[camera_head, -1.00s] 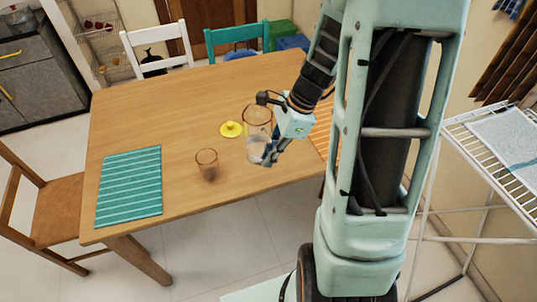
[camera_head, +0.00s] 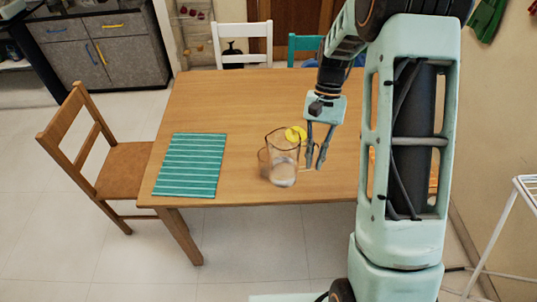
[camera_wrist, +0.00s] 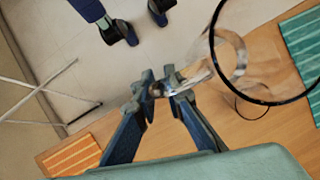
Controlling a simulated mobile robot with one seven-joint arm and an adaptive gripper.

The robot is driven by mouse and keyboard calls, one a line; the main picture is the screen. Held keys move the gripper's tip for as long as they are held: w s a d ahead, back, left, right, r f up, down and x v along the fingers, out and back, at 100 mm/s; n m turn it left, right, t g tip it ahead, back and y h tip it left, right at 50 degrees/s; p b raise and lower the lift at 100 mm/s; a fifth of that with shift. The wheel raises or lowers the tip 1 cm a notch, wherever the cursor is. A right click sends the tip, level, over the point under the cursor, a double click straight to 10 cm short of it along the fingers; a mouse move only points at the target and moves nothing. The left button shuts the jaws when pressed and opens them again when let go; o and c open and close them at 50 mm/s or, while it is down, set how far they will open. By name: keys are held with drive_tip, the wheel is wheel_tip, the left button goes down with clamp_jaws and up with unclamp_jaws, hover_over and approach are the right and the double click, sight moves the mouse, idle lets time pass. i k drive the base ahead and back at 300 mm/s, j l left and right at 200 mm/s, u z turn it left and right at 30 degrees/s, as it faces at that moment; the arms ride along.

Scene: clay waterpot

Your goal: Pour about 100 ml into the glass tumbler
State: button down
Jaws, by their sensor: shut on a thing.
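A clear glass jug (camera_head: 283,147) with a dark rim hangs from my gripper (camera_head: 318,162) on its left side, with some clear liquid low inside. It looks close to upright. In the wrist view my gripper (camera_wrist: 163,88) is shut on the jug's clear handle (camera_wrist: 197,73), and the jug's round mouth (camera_wrist: 213,45) is at the right. I cannot tell the gap between jug and tumbler, or whether the tumbler holds liquid.
A yellow lid-like piece (camera_head: 297,133) lies behind the jug. A teal striped placemat (camera_head: 190,165) lies on the left of the wooden table (camera_head: 215,100). An orange striped placemat (camera_wrist: 72,157) shows in the wrist view. A wooden chair (camera_head: 95,150) stands at the left.

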sight(263, 156)
drive_tip(key=i+l, duration=0.1)
drive_tip(key=l, duration=0.4)
drive_tip(key=i+l, duration=0.1)
drive_tip(key=l, duration=0.45)
drive_tip(key=l+u, duration=0.2)
drive_tip(key=u, duration=1.05)
